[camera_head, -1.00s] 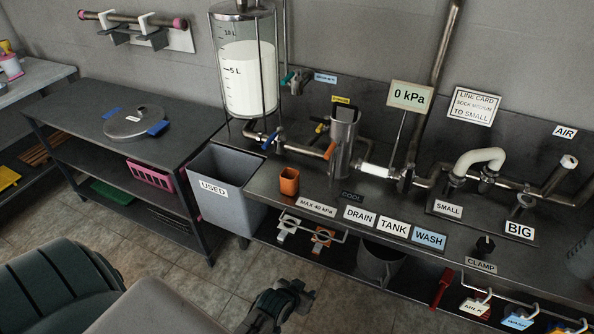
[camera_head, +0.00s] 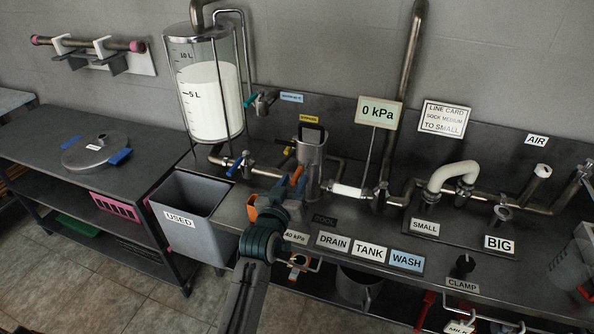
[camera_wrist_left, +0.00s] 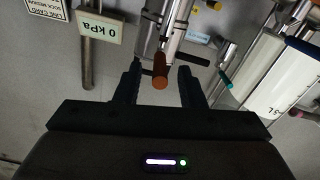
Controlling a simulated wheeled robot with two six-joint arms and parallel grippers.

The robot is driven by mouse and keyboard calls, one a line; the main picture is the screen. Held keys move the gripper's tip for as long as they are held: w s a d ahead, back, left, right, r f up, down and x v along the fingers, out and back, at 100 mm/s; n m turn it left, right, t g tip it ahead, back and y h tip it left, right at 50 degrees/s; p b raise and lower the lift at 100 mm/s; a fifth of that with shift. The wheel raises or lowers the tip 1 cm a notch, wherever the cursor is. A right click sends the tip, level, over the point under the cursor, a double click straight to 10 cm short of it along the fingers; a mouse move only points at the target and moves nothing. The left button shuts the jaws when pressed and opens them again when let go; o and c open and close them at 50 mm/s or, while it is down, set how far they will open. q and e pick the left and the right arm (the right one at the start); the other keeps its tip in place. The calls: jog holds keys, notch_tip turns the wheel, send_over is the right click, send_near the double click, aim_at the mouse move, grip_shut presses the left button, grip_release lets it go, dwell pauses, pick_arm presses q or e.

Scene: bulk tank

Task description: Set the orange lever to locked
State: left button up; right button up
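The orange lever (camera_head: 297,175) is on the steel filter housing (camera_head: 313,160), left of its body in the head view. My left gripper (camera_head: 281,194) is just in front of it and partly covers it. In the left wrist view the rounded end of the orange lever (camera_wrist_left: 160,76) lies between the two spread fingers of my left gripper (camera_wrist_left: 158,72), with gaps on both sides. The fingers are open and do not visibly grip it. The lever's locked mark cannot be made out. My right gripper is not in view.
A blue-handled valve (camera_head: 236,165) is left of the lever, below the milk tank (camera_head: 207,98). An orange cup (camera_head: 251,207) stands partly hidden beside my gripper. The gauge sign (camera_head: 378,112) reads 0 kPa. A grey USED bin (camera_head: 190,215) is at left.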

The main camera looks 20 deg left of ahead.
aim_at(298, 172)
pick_arm(q)
jog(key=shift+w, duration=1.95)
grip_shut()
